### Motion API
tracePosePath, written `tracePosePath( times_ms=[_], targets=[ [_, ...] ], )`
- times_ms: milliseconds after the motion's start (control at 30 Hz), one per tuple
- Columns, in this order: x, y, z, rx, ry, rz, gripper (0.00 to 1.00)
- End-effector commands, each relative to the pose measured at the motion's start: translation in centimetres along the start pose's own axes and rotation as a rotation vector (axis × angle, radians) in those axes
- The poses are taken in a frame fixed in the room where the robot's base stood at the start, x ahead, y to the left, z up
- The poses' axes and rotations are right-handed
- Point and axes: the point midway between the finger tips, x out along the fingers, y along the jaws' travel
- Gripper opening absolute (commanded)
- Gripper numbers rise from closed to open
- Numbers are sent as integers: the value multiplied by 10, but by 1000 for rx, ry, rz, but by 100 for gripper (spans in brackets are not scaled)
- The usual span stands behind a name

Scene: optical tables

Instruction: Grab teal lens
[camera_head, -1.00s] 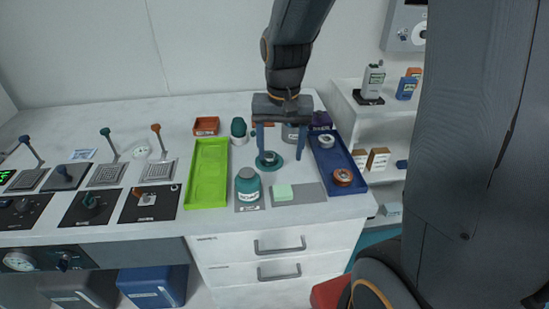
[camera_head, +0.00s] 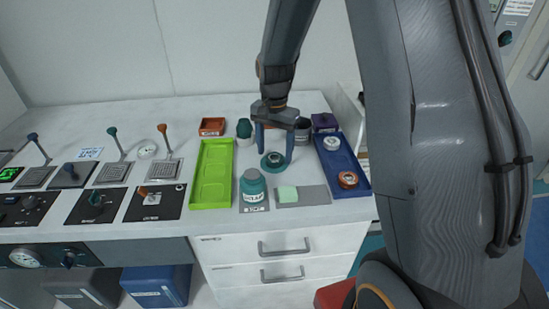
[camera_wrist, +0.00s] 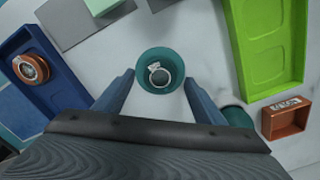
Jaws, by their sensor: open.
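The teal lens (camera_head: 273,160) lies on the white tabletop between the green tray and the blue tray. It is a teal disc with a dark ringed centre. In the wrist view the teal lens (camera_wrist: 161,71) sits just beyond the fingertips, centred between them. My gripper (camera_head: 274,157) points down over it with its fingers apart, one to each side. In the wrist view my gripper (camera_wrist: 158,86) is open and empty. I cannot tell how far above the table the fingertips are.
A green tray (camera_head: 228,172) stands left and a blue tray (camera_head: 334,155) with two round parts stands right. A teal-topped jar (camera_head: 244,130) stands behind left.

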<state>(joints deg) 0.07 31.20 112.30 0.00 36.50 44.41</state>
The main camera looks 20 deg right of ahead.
Motion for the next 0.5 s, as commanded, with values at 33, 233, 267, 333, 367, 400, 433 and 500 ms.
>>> tracePosePath(
  times_ms=[33, 233, 267, 333, 367, 400, 433, 500],
  targets=[
    [4, 0, 1, -1, -1, 1, 64],
    [11, 0, 0, -1, 1, -1, 64],
    [11, 0, 0, -1, 1, -1, 64],
    [11, 0, 0, -1, 1, -1, 64],
    [11, 0, 0, -1, 1, -1, 64],
    [11, 0, 0, -1, 1, -1, 57],
    [11, 0, 0, -1, 1, -1, 52],
    [11, 0, 0, -1, 1, -1, 40]
  ],
)
